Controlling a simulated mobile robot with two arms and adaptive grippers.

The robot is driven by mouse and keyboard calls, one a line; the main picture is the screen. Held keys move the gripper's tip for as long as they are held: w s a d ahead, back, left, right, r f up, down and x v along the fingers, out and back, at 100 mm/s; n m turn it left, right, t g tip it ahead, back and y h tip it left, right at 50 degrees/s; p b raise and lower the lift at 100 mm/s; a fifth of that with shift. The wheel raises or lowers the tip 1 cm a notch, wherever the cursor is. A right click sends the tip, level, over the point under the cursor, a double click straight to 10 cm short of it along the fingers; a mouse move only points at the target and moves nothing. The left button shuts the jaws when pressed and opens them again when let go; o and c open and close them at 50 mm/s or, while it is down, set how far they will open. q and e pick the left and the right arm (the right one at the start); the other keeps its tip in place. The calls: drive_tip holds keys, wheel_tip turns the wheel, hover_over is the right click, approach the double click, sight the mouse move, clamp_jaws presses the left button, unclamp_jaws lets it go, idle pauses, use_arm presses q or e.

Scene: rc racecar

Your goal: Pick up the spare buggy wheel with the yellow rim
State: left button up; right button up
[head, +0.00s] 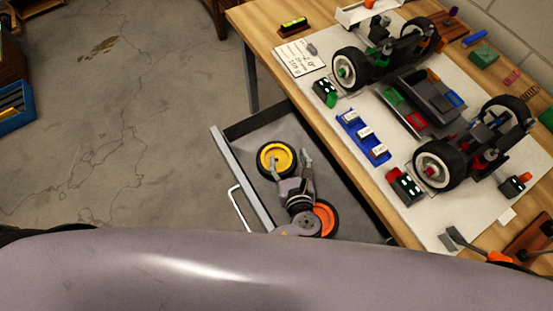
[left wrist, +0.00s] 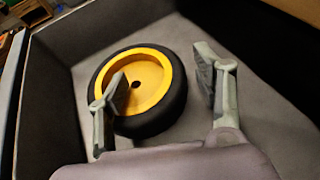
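The spare wheel with the yellow rim (head: 268,153) and black tyre lies flat in the open drawer (head: 235,166). It also shows in the left wrist view (left wrist: 150,70), partly behind one finger. My left gripper (head: 291,163) is open and reaches into the drawer at the wheel. In the left wrist view my left gripper (left wrist: 162,75) has one finger over the yellow rim near its centre hole and the other outside the tyre on the right. Nothing is held between the fingers. I cannot tell whether a finger touches the wheel. My right gripper is not in view.
A wheel with an orange rim (head: 325,217) lies in the drawer, partly hidden by my left arm. The workbench (head: 268,40) stands to the right, with a buggy chassis (head: 425,95) and parts on a white mat (head: 390,180). The drawer walls stand close around the wheel.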

use_arm(q)
clamp_jaws()
idle(0.6)
drive_tip(key=shift+s, duration=0.1)
idle(0.3)
